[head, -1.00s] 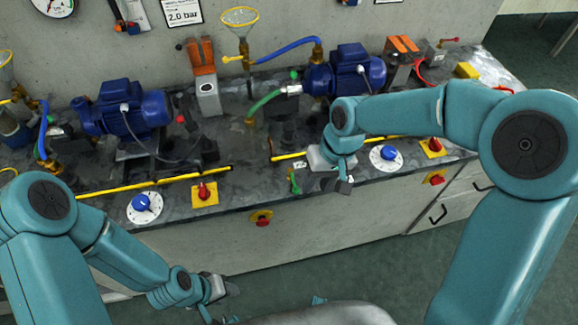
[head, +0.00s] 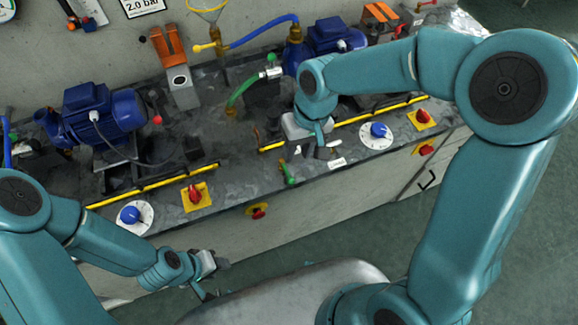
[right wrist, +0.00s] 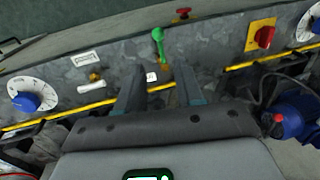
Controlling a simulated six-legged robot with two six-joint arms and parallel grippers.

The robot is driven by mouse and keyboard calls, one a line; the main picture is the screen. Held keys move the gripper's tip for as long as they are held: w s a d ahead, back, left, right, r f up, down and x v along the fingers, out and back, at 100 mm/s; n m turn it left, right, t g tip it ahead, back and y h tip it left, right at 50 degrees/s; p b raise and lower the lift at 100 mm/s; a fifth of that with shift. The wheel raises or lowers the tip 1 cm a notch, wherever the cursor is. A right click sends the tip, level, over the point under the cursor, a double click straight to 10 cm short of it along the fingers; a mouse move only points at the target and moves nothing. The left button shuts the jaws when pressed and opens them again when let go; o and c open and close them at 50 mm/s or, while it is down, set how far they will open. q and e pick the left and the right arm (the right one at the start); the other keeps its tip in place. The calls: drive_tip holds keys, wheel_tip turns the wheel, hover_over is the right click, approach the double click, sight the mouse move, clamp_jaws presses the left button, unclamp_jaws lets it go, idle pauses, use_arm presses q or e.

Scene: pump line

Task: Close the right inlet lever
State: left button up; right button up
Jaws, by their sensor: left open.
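A green lever (head: 287,172) stands at the bench's front edge; it also shows in the right wrist view (right wrist: 158,40), beyond my fingers. No readable label shows which lever is the right inlet one. My right gripper (head: 318,150) is above the bench just right of the green lever in the head view. In the right wrist view its fingers (right wrist: 160,92) are apart, with nothing held between them. A yellow lever (head: 205,47) sits at the funnel fitting, far behind. My left gripper (head: 215,262) is open and empty, low in front of the bench.
A blue knob (head: 380,131) on a white dial and a red switch (head: 423,117) lie to the right. Another red switch (head: 195,193) is to the left. A yellow rail (head: 385,108) runs along the bench.

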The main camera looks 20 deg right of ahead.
sight(289, 176)
drive_tip(key=f, duration=0.2)
drive_tip(key=a+f, duration=0.1)
drive_tip(key=f, duration=0.5)
drive_tip(key=shift+s+a, duration=0.15)
drive_tip(key=shift+a, duration=0.1)
drive_tip(key=shift+w+a+f, duration=0.1)
drive_tip(key=shift+w+f, duration=0.1)
drive_tip(key=shift+f, duration=0.15)
drive_tip(key=shift+s, duration=0.15)
clamp_jaws()
